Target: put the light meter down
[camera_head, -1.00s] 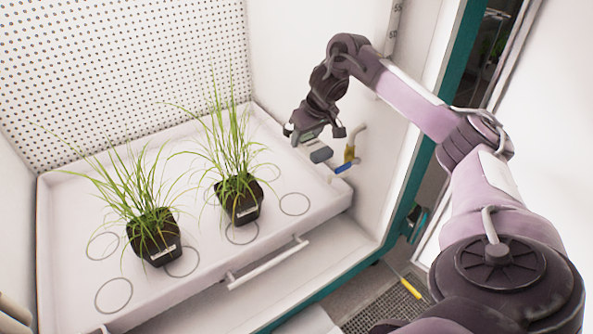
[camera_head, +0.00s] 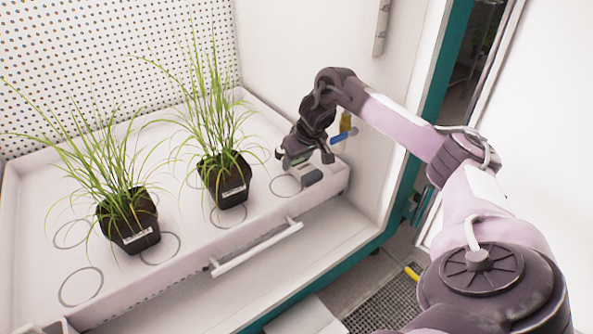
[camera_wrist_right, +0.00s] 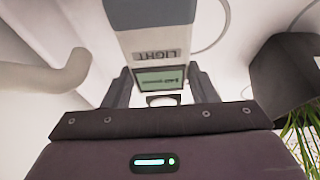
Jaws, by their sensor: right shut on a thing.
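The light meter (camera_wrist_right: 155,50) is a grey box with the word LIGHT and a small green screen. In the right wrist view it sits between the two fingers of my right gripper (camera_wrist_right: 155,90), which is shut on it. In the head view my right gripper (camera_head: 297,165) is at the front right corner of the white tray (camera_head: 250,232), and the light meter (camera_head: 309,177) shows just below it. It is low over the tray floor; I cannot tell whether it touches. My left gripper is not in view.
Two black pots with tall grass stand on the tray, one at the middle (camera_head: 228,185) and one at the left (camera_head: 130,228). Printed circles mark the tray floor. A handle bar (camera_head: 258,248) runs along the front. A blue-handled valve (camera_head: 345,134) is on the right wall.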

